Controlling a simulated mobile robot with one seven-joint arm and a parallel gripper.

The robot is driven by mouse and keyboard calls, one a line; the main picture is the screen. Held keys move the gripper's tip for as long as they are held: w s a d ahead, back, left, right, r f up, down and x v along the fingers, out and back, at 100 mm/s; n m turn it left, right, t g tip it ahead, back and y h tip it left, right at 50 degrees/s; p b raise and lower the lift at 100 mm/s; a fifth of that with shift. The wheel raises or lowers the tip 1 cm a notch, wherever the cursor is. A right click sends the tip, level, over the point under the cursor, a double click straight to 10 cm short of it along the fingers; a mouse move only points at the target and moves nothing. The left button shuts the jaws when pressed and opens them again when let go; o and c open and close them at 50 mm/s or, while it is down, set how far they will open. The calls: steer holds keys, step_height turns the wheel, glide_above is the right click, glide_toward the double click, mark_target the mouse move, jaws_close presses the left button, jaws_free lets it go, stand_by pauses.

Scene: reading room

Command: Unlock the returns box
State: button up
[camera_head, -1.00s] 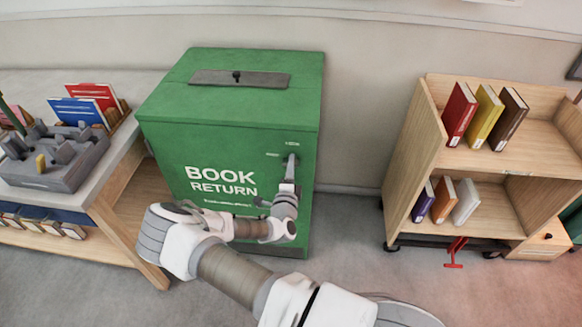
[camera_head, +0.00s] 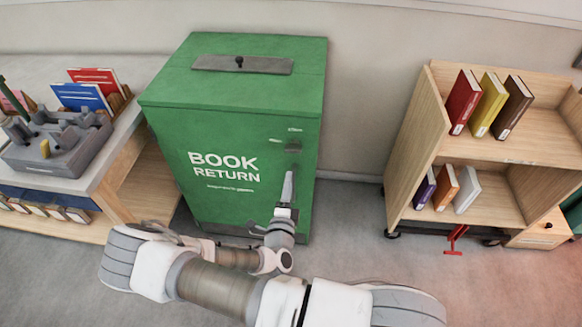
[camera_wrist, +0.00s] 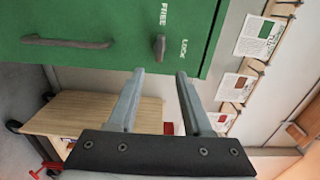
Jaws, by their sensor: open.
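The green returns box (camera_head: 230,110), lettered BOOK RETURN, stands against the wall. Its small dark lock knob (camera_head: 293,147) is on the upper right of the front. In the wrist view the knob (camera_wrist: 158,47) lies with its long axis toward the FREE label (camera_wrist: 164,14), across from the LOCK label (camera_wrist: 184,50). My gripper (camera_wrist: 156,78) is open and empty, its fingertips apart from the knob and just short of it in that view. In the head view my gripper (camera_head: 287,185) is below the knob. A dark bar handle (camera_wrist: 68,42) also shows on the box front.
A wooden book cart (camera_head: 418,150) stands to the right, with a red clamp-like part (camera_head: 455,240) at its foot. A table (camera_head: 100,180) with a grey organiser (camera_head: 60,145) and books is close on the left. Carpet between box and cart is clear.

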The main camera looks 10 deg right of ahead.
steer(key=v, duration=0.4)
steer(key=shift+s+a, duration=0.15)
steer(key=shift+s, duration=0.25)
steer(key=s+d+r+m+g+h, duration=0.3)
steer(key=s+d+r+m+g, duration=0.45)
steer(key=m, duration=0.85)
steer(key=s+d+r+m+g+h, duration=0.2)
steer(key=d+r+m+g+h, duration=0.15)
steer(key=r+m+g, duration=1)
steer(key=s+a+r+m+t+y, duration=0.1)
steer(key=s+r+m+t+y, duration=0.1)
steer(key=m, duration=0.5)
steer(key=s+a+r+m+t+y+p, duration=0.1)
steer(key=s+a+r+m+t+y, duration=0.1)
steer(key=r+m+y, duration=0.4)
steer(key=s+a+r+m+t+y, duration=0.2)
steer(key=s+r+m+t+y, duration=0.2)
steer(key=r+m, duration=0.4)
steer(key=shift+s+r+t+p, duration=0.25)
steer(key=shift+r+t+p, duration=0.1)
steer(key=shift+t, duration=0.35)
steer(key=shift+a, duration=0.15)
